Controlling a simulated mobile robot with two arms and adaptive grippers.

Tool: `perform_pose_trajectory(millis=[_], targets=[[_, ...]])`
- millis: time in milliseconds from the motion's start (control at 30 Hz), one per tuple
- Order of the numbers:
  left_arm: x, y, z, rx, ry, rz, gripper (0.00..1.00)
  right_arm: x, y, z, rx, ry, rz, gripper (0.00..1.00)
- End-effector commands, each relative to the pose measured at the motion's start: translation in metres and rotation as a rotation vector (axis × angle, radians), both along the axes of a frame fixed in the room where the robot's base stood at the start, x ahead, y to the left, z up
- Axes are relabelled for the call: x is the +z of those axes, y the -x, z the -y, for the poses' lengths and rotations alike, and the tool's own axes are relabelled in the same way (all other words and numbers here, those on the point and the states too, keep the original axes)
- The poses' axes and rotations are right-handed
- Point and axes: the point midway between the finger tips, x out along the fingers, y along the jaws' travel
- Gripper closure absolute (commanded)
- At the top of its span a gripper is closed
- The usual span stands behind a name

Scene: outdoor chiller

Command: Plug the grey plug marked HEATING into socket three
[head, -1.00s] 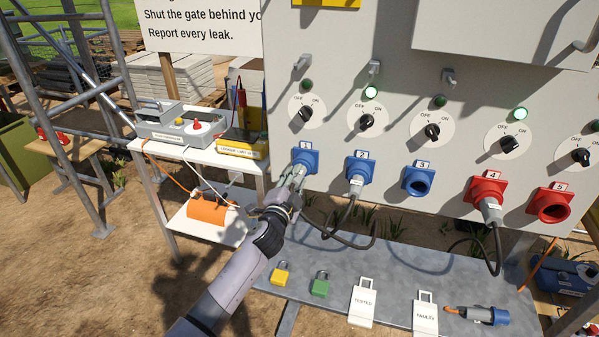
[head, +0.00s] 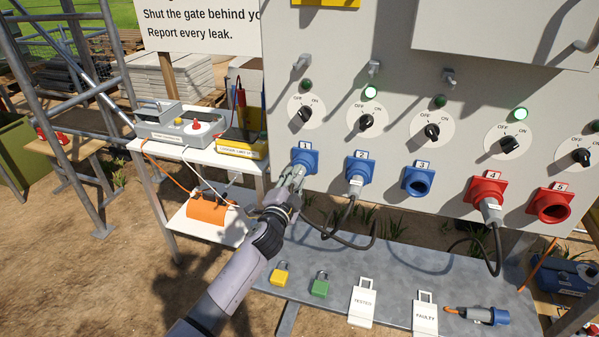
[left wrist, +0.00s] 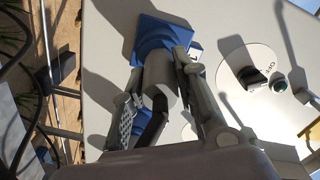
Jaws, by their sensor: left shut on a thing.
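My left gripper (head: 292,180) is shut on a grey plug (left wrist: 160,82) at blue socket 1 (head: 306,156). In the left wrist view the fingers lie on both sides of the plug, and its front end meets the blue socket (left wrist: 158,36). I cannot read any marking on this plug; the fingers hide much of it in the head view. Blue socket three (head: 420,182) is empty, with its round opening facing out. My right gripper is not in view.
Socket 2 (head: 359,168) and red socket 4 (head: 487,192) hold plugs with dark cables. Red socket 5 (head: 552,205) is empty. The grey shelf (head: 385,272) below bears padlocks, tags and a loose blue-ended plug (head: 487,315). Lamps above switches 2 and 4 glow green.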

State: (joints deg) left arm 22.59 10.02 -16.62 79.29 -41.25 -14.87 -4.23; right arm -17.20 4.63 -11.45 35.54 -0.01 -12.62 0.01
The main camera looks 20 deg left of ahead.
Motion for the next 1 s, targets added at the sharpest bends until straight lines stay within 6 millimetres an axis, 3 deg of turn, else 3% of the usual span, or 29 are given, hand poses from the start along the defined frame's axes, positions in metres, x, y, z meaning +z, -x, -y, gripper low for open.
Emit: perform_pose_trajectory(millis=[567,1000], targets=[[-0.001,0.013,0.000,-0.001,0.001,-0.003,1.00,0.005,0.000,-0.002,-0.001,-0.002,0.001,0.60],[-0.001,0.043,-0.001,-0.001,0.000,-0.003,1.00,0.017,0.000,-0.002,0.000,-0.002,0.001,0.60]])
